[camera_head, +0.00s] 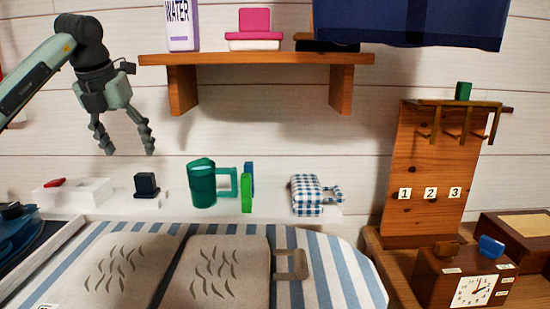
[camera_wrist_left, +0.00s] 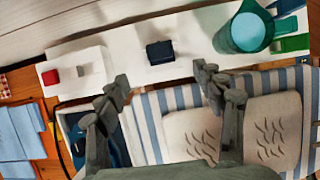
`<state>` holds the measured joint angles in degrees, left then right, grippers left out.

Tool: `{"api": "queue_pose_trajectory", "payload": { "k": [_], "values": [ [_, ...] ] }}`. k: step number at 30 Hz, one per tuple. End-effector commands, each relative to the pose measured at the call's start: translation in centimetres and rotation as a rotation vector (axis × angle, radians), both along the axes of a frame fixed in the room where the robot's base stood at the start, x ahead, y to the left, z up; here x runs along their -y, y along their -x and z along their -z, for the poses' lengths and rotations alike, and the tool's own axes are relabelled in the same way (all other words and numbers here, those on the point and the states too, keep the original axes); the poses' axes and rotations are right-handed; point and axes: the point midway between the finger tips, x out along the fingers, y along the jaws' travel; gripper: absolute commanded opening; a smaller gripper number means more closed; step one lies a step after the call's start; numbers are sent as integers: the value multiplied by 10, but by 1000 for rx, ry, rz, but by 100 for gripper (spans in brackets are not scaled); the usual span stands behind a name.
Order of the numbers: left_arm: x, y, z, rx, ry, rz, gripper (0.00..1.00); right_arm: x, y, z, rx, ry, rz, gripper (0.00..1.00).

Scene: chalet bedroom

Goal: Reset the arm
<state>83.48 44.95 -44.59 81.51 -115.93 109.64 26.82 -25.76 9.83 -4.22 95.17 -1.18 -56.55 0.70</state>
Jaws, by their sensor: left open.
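My left gripper (camera_head: 123,134) is open and empty in the head view. It hangs with its fingers pointing down, in front of the pale plank wall, above and apart from the white ledge. In the left wrist view its two fingers (camera_wrist_left: 165,88) are spread apart with nothing between them. My left arm comes in from the upper left of the head view. My right gripper shows in neither view.
Below stand a dark block (camera_head: 146,186), a teal mug (camera_head: 203,183) and a checkered bundle (camera_head: 306,195). A wooden shelf (camera_head: 255,58) juts out right of my left gripper. A striped bed (camera_head: 345,270) lies in front; a hook stand (camera_head: 425,160) and clock box (camera_head: 440,285) are right.

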Motion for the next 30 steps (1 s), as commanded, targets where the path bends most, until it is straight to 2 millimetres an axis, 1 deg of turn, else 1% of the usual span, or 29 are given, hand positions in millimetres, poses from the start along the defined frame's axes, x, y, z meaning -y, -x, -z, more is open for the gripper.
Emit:
{"api": "queue_pose_trajectory", "payload": {
  "k": [5,15,21,25,30],
  "values": [
    [0,-6,18,-4,-1,0,68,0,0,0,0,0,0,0],
    [-1,-31,77,-4,0,0,68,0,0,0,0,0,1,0],
    [-2,-42,103,-2,1,-1,68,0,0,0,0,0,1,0],
    [-2,-46,111,0,0,0,68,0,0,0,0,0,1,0],
    [-2,-46,106,0,0,1,68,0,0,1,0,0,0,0]
  ]
}}
